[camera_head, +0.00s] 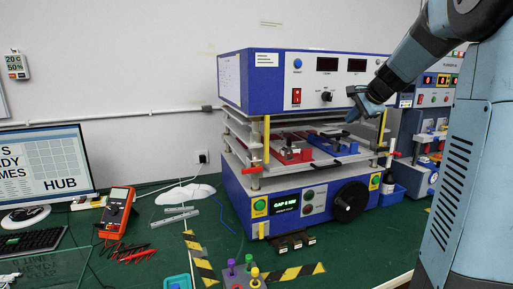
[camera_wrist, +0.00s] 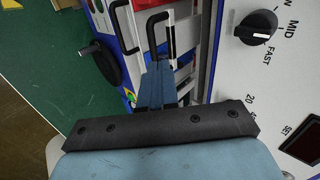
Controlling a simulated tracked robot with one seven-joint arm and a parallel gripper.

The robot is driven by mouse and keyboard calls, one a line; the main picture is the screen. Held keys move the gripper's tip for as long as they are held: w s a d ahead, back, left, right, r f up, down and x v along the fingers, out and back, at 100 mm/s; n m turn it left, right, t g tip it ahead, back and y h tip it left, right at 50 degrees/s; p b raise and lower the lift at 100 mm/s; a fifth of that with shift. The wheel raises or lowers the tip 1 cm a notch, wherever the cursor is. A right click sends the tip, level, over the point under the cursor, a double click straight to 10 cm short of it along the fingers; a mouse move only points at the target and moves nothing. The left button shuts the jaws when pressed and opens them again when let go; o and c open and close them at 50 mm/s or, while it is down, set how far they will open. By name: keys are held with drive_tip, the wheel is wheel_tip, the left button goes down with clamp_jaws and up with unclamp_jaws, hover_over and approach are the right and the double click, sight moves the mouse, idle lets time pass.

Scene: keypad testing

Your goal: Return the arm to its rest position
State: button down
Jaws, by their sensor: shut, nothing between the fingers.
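My arm comes in from the upper right in the head view. My gripper (camera_head: 354,104) is shut and empty, in front of the upper part of a blue and white testing machine (camera_head: 262,92), near its black knob. I cannot tell from this view whether it touches the machine. In the wrist view, my gripper's blue fingers (camera_wrist: 160,82) are together, with nothing between them. Beyond them show black handle loops of the fixtures and the machine's white panel (camera_wrist: 253,75) with its knob (camera_wrist: 257,27).
The machine's middle bay holds a red fixture (camera_head: 291,152) and a blue fixture (camera_head: 333,146). A black handwheel (camera_head: 351,201) sticks out below. A second machine (camera_head: 433,100) stands close behind my arm. A monitor (camera_head: 45,165) and red multimeter (camera_head: 117,213) are at left.

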drive_tip(key=s+a+n+g, duration=0.1)
drive_tip(key=s+a+n, duration=0.3)
drive_tip(key=s+a, duration=0.4)
drive_tip(key=s+a+f+n, duration=0.2)
drive_tip(key=s+f+n, duration=0.1)
drive_tip(key=s, duration=0.5)
drive_tip(key=s+a+f+n+g+h, duration=0.1)
drive_tip(key=s+a+f+n, duration=0.1)
drive_tip(key=s, duration=0.7)
drive_tip(key=s+a+f+n+g+h, duration=0.1)
drive_tip(key=s+f+n, duration=0.3)
drive_tip(key=s, duration=0.5)
drive_tip(key=shift+s+a+n, duration=0.15)
drive_tip(key=shift+a+n, duration=0.55)
drive_tip(key=shift+a, duration=0.1)
